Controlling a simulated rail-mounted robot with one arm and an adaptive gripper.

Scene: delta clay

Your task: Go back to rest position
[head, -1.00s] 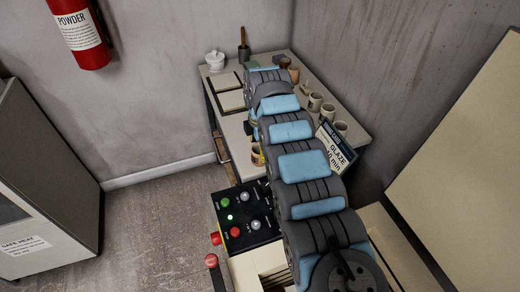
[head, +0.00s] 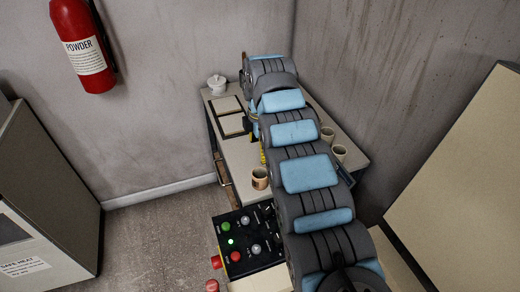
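My arm stretches from the bottom right up over the table (head: 236,158) toward the back wall. Its far joints stand over the back of the table. My gripper is not visible; the arm's own links hide that area, so I cannot see its fingers or whether it holds anything. A brown mug (head: 260,178) stands on the table's near part, just left of my arm and apart from it.
Two cups (head: 327,134) (head: 339,152) stand right of my arm. A white lidded jar (head: 217,84) and flat framed slabs (head: 228,105) lie at the table's left. A control panel (head: 240,238) with lit green light is in front. A cabinet (head: 45,190) stands left; walls close the corner.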

